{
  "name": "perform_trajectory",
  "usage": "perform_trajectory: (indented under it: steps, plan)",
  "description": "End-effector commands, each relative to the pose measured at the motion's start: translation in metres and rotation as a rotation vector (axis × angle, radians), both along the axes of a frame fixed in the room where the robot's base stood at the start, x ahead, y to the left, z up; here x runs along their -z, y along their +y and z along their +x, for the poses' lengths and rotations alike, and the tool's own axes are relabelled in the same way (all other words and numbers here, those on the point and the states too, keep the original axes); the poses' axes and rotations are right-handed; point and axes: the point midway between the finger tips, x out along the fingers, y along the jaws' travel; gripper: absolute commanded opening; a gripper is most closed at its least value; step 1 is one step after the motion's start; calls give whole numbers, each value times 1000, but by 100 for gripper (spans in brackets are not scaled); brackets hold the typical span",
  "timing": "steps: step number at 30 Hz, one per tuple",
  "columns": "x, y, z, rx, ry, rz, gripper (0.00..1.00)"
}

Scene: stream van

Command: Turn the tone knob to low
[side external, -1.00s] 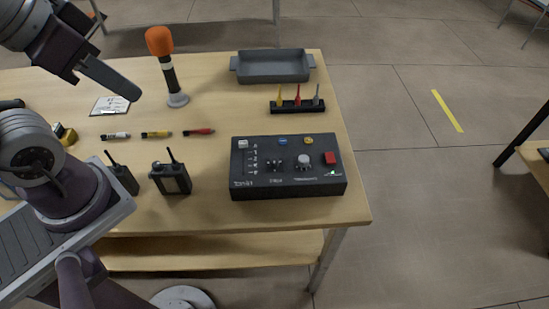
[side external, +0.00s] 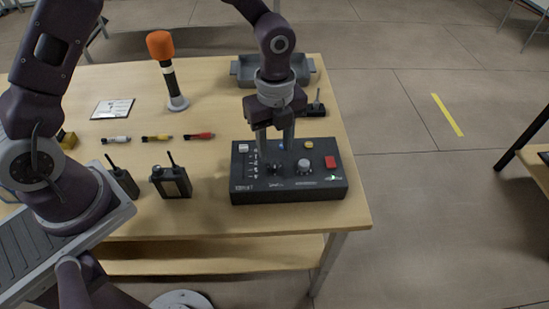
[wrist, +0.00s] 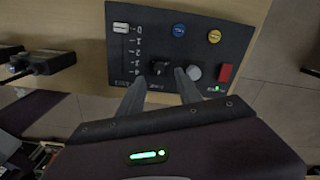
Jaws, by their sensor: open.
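The black control box (side external: 325,180) stands near the table's front right corner. It carries a small black knob (wrist: 160,67) and a round grey knob (wrist: 195,73) to its right; the printed labels are too small to read, so I cannot confirm which is the tone knob. My gripper (side external: 275,149) points down over the box with its fingers apart. In the wrist view, my gripper (wrist: 159,76) has its fingertips on either side of the black knob, with nothing held. I cannot tell whether they touch the box. The knob's pointer direction is unclear.
The box also has a white slider (wrist: 120,28), a blue button (wrist: 178,31), a yellow button (wrist: 214,36) and a red button (wrist: 225,72). A radio (side external: 172,182) stands left of the box. A grey tray (side external: 243,68) and an orange-topped microphone (side external: 160,45) are behind.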

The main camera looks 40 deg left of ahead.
Motion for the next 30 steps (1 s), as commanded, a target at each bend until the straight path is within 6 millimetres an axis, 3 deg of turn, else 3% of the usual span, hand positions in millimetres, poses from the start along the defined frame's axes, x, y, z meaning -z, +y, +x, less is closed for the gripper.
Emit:
perform_trajectory:
  steps: [7,17,24,30]
  plan:
    - [45,1,-1,-4,2,2,41]
    - [54,1,-1,-6,1,1,41]
    - [53,1,-1,-6,0,2,0]
    - [53,1,-1,-10,0,2,0]
